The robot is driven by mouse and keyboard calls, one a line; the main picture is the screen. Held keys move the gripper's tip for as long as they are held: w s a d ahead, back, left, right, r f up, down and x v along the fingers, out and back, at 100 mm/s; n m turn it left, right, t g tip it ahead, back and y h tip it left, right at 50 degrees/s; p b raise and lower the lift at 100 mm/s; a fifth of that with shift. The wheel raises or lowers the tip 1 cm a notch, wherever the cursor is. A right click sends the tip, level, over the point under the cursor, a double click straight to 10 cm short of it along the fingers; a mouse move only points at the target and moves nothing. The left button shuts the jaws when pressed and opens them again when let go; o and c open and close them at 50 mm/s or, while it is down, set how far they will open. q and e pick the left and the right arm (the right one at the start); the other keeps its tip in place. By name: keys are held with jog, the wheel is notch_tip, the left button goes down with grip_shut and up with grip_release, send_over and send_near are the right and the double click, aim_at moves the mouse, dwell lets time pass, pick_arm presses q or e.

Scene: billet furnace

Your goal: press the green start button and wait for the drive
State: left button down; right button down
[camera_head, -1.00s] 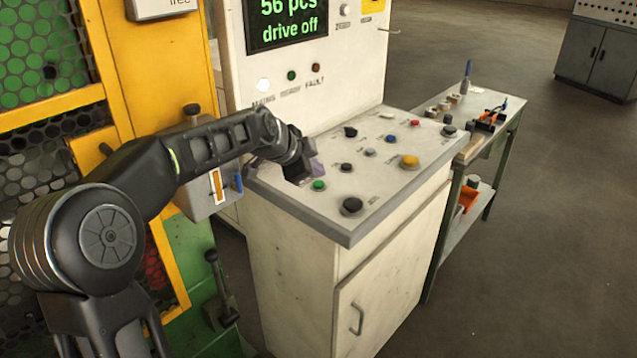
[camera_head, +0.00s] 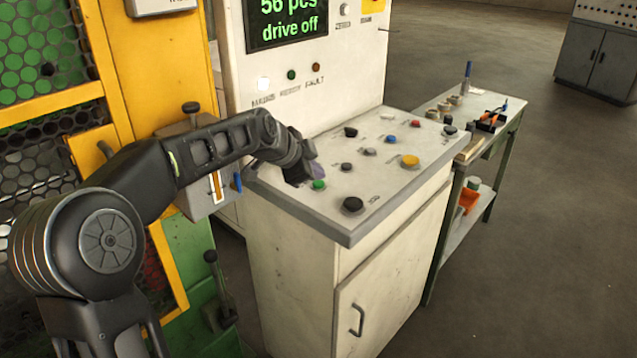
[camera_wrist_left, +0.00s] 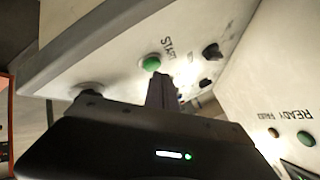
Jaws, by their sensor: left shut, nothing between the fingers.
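The green start button (camera_head: 319,185) sits on the sloped top of the white control desk (camera_head: 292,262), near its left front edge. It also shows in the left wrist view (camera_wrist_left: 152,63), with lettering beside it. My left gripper (camera_head: 313,172) is shut and empty, just behind the green button in the head view. In the left wrist view its closed fingertips (camera_wrist_left: 160,80) are close to the button; I cannot tell whether they touch it. The display (camera_head: 288,22) on the upright panel reads "56 pcs" and "drive off". My right gripper is not in view.
Other controls share the desk top: a black knob (camera_head: 352,204), a yellow button (camera_head: 410,160), a blue button (camera_head: 391,138) and a red button (camera_head: 415,123). A side table (camera_head: 470,118) with tools stands at the right. A yellow guard frame (camera_head: 150,75) is at the left.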

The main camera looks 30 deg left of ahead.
aim_at(316, 184)
pick_arm(q)
jog(key=shift+f+b, duration=0.45)
dwell(0.4)
jog(key=shift+r, duration=0.1)
jog(key=shift+r+p, duration=0.45)
jog(key=shift+r, duration=0.3)
jog(key=shift+r, duration=0.1)
jog(key=shift+r+p, duration=1.65)
jog(key=shift+r, duration=0.8)
jog(key=shift+f, duration=0.1)
